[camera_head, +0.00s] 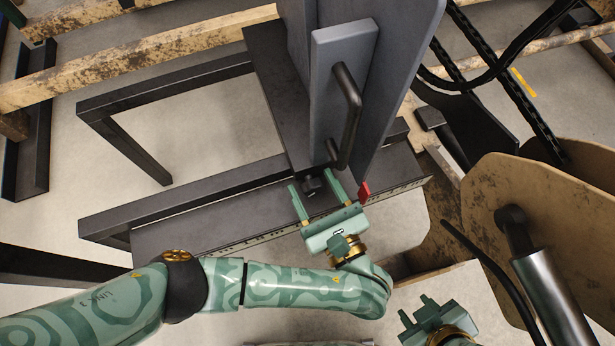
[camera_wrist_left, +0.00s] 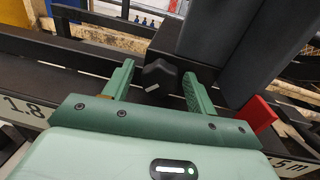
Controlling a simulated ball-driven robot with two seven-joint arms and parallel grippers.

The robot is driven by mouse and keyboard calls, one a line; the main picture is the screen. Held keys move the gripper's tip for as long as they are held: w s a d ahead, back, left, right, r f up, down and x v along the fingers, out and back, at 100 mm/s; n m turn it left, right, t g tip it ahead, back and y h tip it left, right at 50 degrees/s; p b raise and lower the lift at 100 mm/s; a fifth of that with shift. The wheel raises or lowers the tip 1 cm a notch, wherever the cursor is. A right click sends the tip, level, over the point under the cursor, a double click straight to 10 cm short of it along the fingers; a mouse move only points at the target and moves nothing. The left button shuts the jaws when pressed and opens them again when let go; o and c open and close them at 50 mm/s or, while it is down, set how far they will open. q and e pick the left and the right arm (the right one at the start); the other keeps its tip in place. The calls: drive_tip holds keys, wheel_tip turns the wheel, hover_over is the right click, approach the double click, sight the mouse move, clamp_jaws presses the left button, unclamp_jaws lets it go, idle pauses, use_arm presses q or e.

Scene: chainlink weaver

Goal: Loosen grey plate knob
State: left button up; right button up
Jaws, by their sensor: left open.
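The grey plate (camera_head: 335,90) stands upright with a dark bar handle (camera_head: 347,115) on its face. The small black knob (camera_head: 311,186) sits at the foot of the plate, on the dark rail. My left gripper (camera_head: 312,180) is open, with one finger on each side of the knob. In the left wrist view the knob (camera_wrist_left: 160,75) is between the two green fingers (camera_wrist_left: 155,80), with visible gaps on both sides. My right gripper (camera_head: 417,309) is low in the head view, away from the knob, with its fingers apart and nothing between them.
A ruler strip (camera_head: 275,234) runs along the rail's front edge. A red pointer (camera_head: 364,192) sits just right of my left gripper. Black frame bars (camera_head: 165,88) and worn wooden beams (camera_head: 140,58) lie left. A brown panel (camera_head: 550,220) and cylinder (camera_head: 550,290) stand right.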

use_arm(q)
drive_tip(key=c, duration=1)
drive_tip(key=n, duration=0.5)
drive_tip(key=shift+n+g, duration=0.3)
drive_tip(key=o, duration=1)
